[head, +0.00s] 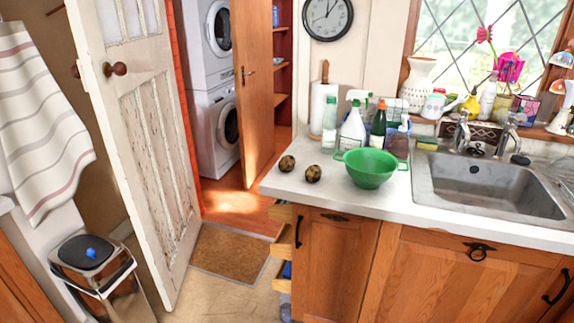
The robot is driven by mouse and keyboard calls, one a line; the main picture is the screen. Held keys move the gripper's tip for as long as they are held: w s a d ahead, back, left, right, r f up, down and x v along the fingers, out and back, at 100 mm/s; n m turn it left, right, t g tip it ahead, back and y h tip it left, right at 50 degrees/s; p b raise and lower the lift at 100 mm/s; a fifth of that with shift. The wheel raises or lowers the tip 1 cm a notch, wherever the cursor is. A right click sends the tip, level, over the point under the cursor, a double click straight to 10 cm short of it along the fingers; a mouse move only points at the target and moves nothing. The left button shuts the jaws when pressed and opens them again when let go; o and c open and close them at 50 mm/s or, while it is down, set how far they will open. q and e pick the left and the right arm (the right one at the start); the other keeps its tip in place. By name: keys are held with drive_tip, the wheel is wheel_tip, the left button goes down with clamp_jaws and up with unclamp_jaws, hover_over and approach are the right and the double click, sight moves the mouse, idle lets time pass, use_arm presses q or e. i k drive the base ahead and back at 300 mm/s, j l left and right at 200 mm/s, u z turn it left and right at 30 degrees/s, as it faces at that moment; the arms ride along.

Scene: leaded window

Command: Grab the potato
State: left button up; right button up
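Two small round brown mottled objects, which look like potatoes, sit on the white counter left of the green colander. One potato (287,164) is further back and to the left. The other potato (313,173) is nearer the colander, a little apart from the first. Neither gripper shows in the head view, and nothing touches the potatoes.
The green colander (370,168) stands just right of the potatoes on the counter (340,200). Spray bottles (352,128) and a paper roll (322,105) stand behind. A sink (485,187) lies to the right. An open door (140,130) and bin (95,270) are at left.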

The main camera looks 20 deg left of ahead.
sight(286, 164)
drive_tip(key=i+j, duration=0.25)
drive_tip(key=j, duration=0.15)
drive_tip(key=i+j, duration=0.25)
drive_tip(key=j, duration=0.15)
drive_tip(key=i+j, duration=0.2)
drive_tip(key=j, duration=0.2)
